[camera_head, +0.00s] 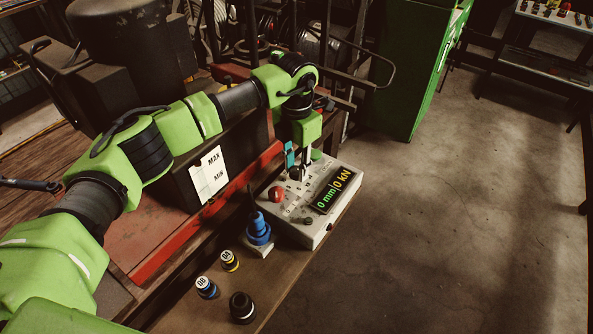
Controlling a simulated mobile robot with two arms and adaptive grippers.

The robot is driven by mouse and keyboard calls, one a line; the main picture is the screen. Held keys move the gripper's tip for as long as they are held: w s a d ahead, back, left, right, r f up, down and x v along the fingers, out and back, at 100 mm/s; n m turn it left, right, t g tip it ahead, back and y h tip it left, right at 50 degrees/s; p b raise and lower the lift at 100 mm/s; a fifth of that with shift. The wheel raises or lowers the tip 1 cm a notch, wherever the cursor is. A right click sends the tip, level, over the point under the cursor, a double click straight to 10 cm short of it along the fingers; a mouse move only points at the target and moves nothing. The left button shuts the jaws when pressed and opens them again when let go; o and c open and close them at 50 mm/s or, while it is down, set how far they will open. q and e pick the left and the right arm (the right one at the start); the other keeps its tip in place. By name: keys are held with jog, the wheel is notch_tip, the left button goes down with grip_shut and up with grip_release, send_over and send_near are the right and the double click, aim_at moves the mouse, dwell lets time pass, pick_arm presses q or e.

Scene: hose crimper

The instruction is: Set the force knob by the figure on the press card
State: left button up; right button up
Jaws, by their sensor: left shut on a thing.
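The grey control box (328,222) sits on the bench with a lit display (333,191) reading "0 mm" and "0 kN". A dark knob (296,174) stands at the box's far left corner. My left gripper (299,167) reaches down to it from above and is shut on it; the fingers partly cover the knob, so its pointer and setting cannot be read. My right gripper is not in view.
A red button (276,194) and a small dark knob (308,221) are on the box. A blue tool (258,229), a yellow-banded die (229,261), a blue-banded die (206,287) and a black cylinder (242,307) stand nearby. A green cabinet (408,75) stands behind; the floor at right is clear.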

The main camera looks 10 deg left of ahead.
aim_at(297, 169)
pick_arm(q)
jog(key=n+b, duration=0.2)
jog(key=n, duration=0.3)
jog(key=shift+n+b, duration=0.3)
jog(key=n+b, duration=0.2)
jog(key=n, duration=0.3)
jog(key=shift+r, duration=0.1)
jog(key=shift+n, duration=0.3)
jog(key=o, duration=1.1)
jog(key=shift+r, duration=0.1)
notch_tip(297, 169, up, 12)
jog(key=shift+f, duration=0.1)
